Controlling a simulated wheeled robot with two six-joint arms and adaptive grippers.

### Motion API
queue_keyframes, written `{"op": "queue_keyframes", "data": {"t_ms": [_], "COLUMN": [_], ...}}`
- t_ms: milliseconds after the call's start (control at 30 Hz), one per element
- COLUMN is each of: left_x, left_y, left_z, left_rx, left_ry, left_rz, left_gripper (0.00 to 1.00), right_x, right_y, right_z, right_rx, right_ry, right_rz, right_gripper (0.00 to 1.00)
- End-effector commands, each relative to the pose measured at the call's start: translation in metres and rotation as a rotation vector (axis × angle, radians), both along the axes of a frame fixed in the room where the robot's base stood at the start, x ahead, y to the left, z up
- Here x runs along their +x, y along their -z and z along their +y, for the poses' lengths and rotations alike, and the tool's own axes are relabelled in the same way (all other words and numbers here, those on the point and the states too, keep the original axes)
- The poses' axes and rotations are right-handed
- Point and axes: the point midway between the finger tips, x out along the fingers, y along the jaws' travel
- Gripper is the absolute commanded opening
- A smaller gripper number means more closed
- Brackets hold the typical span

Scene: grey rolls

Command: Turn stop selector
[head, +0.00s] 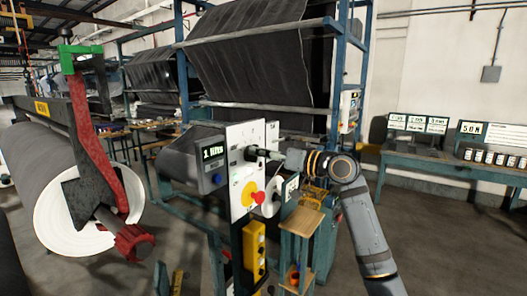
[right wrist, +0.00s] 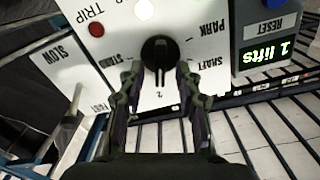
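The stop selector is a round black knob (right wrist: 158,50) on a white panel (right wrist: 115,45), with the words PARK, SHAFT and a partly covered STAND around it. Its grip bar looks about upright in the right wrist view; I cannot tell exactly which mark it points to. My right gripper (right wrist: 159,78) is open, with one finger at each side of the knob's lower part in the picture. I cannot tell whether the fingers touch it. In the head view the right gripper (head: 262,153) reaches the panel (head: 238,140) from the right and hides the knob. My left gripper is not in view.
A lift display (head: 213,153) reading "1 lifts" sits beside the panel. A red stop button (head: 258,198) on yellow is below. A SLOW-FAST slider (right wrist: 75,105) is near the left finger. A large grey roll (head: 45,185) stands left; a bench (head: 440,165) stands right.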

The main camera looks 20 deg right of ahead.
Motion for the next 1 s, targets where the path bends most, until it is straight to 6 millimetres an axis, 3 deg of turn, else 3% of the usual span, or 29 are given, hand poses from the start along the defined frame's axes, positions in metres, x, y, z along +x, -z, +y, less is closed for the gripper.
{"op": "queue_keyframes", "data": {"t_ms": [33,300,667,1000], "left_x": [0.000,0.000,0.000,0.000], "left_y": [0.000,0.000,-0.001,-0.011], "left_z": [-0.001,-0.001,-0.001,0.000], "left_rx": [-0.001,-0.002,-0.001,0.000], "left_ry": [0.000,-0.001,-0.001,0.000], "left_rz": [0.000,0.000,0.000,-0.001], "left_gripper": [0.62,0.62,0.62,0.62], "right_x": [0.000,0.000,0.000,0.001], "right_y": [0.000,0.000,0.000,-0.001], "right_z": [0.000,0.000,-0.001,-0.003], "right_rx": [0.000,0.000,0.020,0.178], "right_ry": [0.000,0.000,0.000,0.001], "right_rz": [0.000,0.000,0.015,0.138], "right_gripper": [0.34,0.00,0.00,0.00]}}
